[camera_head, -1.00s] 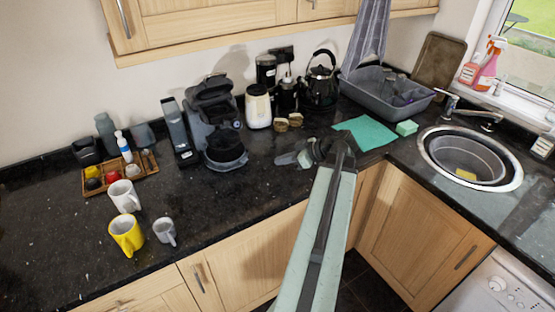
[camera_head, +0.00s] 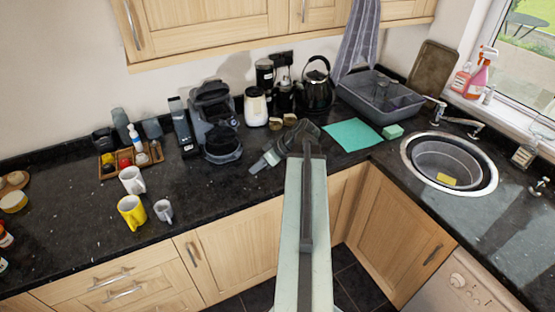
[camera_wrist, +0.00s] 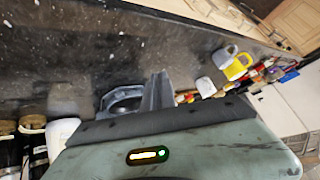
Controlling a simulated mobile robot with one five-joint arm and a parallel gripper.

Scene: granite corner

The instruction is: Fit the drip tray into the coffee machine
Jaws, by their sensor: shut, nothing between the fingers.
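The coffee machine (camera_head: 211,108) is dark grey and stands upright against the back wall in the head view. The round dark drip tray (camera_head: 222,152) is at its front foot; I cannot tell how fully it is seated. The tray's round shape also shows in the wrist view (camera_wrist: 122,99). My gripper (camera_head: 256,168) is shut and empty, low over the counter just right of the tray and apart from it. Its grey fingers show in the wrist view (camera_wrist: 158,88), beside the tray shape in the picture.
A white canister (camera_head: 255,107) and a black kettle (camera_head: 318,92) stand right of the machine. A tall dark container (camera_head: 184,128) stands close on its left. White (camera_head: 132,180), yellow (camera_head: 131,211) and grey (camera_head: 163,210) mugs stand front left. The counter before the machine is clear.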

